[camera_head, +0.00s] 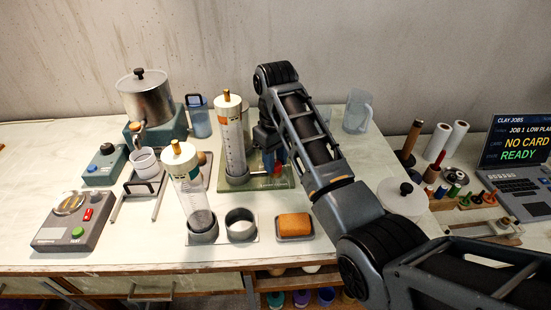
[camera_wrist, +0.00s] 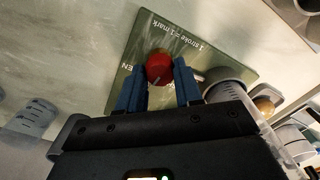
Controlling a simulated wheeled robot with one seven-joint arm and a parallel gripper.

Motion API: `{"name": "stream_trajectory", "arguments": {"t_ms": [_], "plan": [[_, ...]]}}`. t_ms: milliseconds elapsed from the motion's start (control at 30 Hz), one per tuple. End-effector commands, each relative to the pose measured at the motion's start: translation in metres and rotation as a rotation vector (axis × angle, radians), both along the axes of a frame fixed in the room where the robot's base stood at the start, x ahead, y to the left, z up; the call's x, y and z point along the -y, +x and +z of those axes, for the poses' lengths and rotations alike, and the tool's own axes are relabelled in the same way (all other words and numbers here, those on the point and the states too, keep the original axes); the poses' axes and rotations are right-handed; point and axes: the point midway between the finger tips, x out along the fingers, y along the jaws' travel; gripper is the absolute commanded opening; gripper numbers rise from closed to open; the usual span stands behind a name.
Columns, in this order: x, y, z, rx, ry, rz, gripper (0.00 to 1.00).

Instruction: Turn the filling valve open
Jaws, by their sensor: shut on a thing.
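The filling valve shows as a round red knob (camera_wrist: 159,69) with a small pale mark, on a green plate (camera_wrist: 190,47). My gripper (camera_wrist: 158,73) has its two blue fingers on either side of the knob and is shut on it. Plate lettering reads "1 stroke = 1 mark"; part of another word, "EN", shows beside the knob. In the head view my gripper (camera_head: 272,162) reaches down beside a tall clear cylinder (camera_head: 234,145) on the same plate. A bit of red shows at its fingers. My arm and fingers hide most of the valve there.
Left of the plate stand a second, tilted cylinder (camera_head: 190,180), a metal pot (camera_head: 147,97) and a control box (camera_head: 72,219). An orange block (camera_head: 294,224) lies in a tray in front. A white lidded jar (camera_head: 402,199) and a laptop (camera_head: 517,150) are right.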

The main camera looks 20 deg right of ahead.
Motion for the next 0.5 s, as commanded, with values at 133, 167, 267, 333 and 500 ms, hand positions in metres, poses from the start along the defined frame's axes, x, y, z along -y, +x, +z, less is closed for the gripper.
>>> {"name": "stream_trajectory", "arguments": {"t_ms": [133,167,267,333,500], "plan": [[-0.0006,0.0003,0.0006,0.001,0.0,-0.139,0.04],[-0.0008,0.0004,0.0006,0.002,0.001,-0.167,0.04],[-0.0004,0.0004,0.0006,0.002,0.001,-0.26,0.04],[-0.0005,0.0005,0.0006,0.002,0.0,-0.321,0.04],[-0.0006,0.0005,0.0007,0.002,0.0,-0.454,0.04]]}}
